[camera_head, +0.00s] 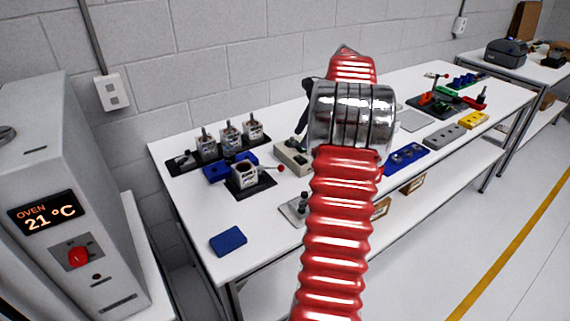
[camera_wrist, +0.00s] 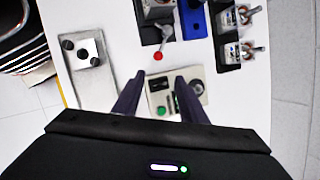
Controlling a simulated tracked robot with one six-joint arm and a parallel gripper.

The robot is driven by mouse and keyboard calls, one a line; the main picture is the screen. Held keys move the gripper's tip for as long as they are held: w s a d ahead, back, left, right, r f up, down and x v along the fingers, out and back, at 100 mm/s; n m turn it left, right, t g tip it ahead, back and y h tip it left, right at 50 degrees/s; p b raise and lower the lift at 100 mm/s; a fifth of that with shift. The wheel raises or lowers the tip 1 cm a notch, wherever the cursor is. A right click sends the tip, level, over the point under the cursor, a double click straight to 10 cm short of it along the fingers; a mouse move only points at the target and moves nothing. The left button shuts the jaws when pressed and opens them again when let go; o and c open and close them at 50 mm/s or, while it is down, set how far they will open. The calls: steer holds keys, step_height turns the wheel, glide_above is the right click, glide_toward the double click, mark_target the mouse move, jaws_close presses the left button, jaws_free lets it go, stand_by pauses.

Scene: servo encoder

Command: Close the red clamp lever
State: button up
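The clamp lever is a grey bar with a red ball knob (camera_wrist: 157,56) in the wrist view, reaching out from a fixture on a dark base. In the head view its red knob (camera_head: 281,167) sticks out to the right of the fixture (camera_head: 246,176), which holds a metal servo housing. My gripper (camera_wrist: 159,78) is open, its two dark fingers apart with nothing visible between them. The knob appears just beyond the fingertips in the wrist view; the height gap is unclear. In the head view my red arm hides most of the gripper.
A beige control box (camera_wrist: 196,84) with a green button lies under the fingers. A metal plate with black knobs (camera_wrist: 94,82) is at left. Several servo housings stand on a black rack (camera_head: 184,168) behind. A blue block (camera_head: 228,241) sits at the table's front left, with clear surface around it.

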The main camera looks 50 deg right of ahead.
mark_target(283, 166)
steer(key=shift+a+m, duration=0.25)
steer(key=shift+m, duration=0.15)
steer(key=shift+f, duration=0.2)
steer(key=x, duration=1.3)
steer(key=shift+a+f, duration=0.1)
steer(key=shift+f, duration=0.15)
steer(key=shift+c, duration=0.2)
jaws_close()
